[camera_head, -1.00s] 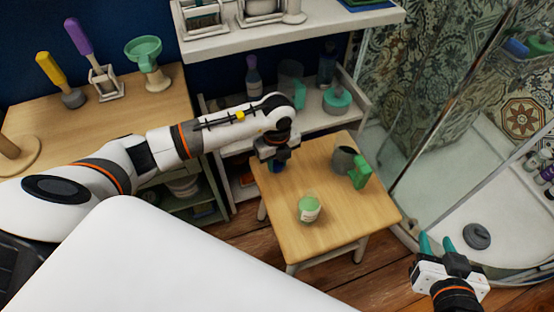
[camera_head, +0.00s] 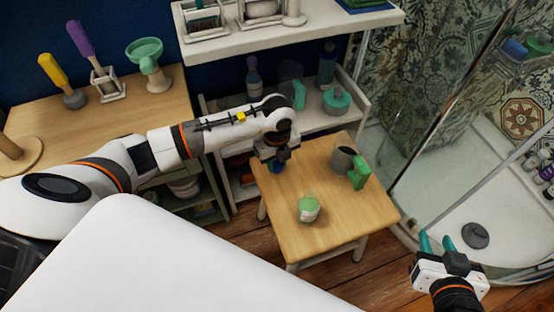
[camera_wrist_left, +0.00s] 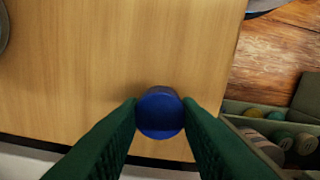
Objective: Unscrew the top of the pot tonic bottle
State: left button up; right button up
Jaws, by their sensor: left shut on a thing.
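My left gripper (camera_head: 279,161) points down over the far left part of the small wooden table (camera_head: 335,232). In the left wrist view, its dark green fingers (camera_wrist_left: 160,118) are shut on the sides of a round blue top (camera_wrist_left: 160,113), seen from straight above. The bottle body under this top is hidden there. In the head view only a small bit of blue shows below the gripper. My right gripper (camera_head: 437,243) is at the lower right, its two teal fingers apart, empty and away from the table.
A green jar with a pale label (camera_head: 308,209) stands near the table's front. A grey cup (camera_head: 342,160) and a green block-like item (camera_head: 359,173) stand at its right. A shelf with bottles (camera_head: 254,80) is behind. A glass shower edge (camera_head: 445,110) rises at the right.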

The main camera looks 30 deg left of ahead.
jog(key=shift+s+d+f+g+h, duration=0.15)
jog(key=shift+s+d+f+g, duration=0.15)
jog(key=shift+s+f+g, duration=0.45)
jog(key=shift+s+d+f+g+h, duration=0.15)
jog(key=shift+s+d+f+g, duration=0.25)
jog(key=shift+f, duration=0.5)
dwell(2.3)
pick_arm(q)
jog(key=shift+f+b, duration=0.4)
jog(key=shift+f, duration=0.25)
pick_arm(e)
jog(key=shift+w+a+r+t, duration=0.35)
jog(key=shift+w+r+t, duration=0.2)
jog(key=shift+w+a+r+t, duration=0.3)
jog(key=shift+w+r+t, duration=0.2)
dwell(0.9)
pick_arm(q)
jog(key=o, duration=1)
pick_arm(e)
jog(key=shift+s, duration=0.1)
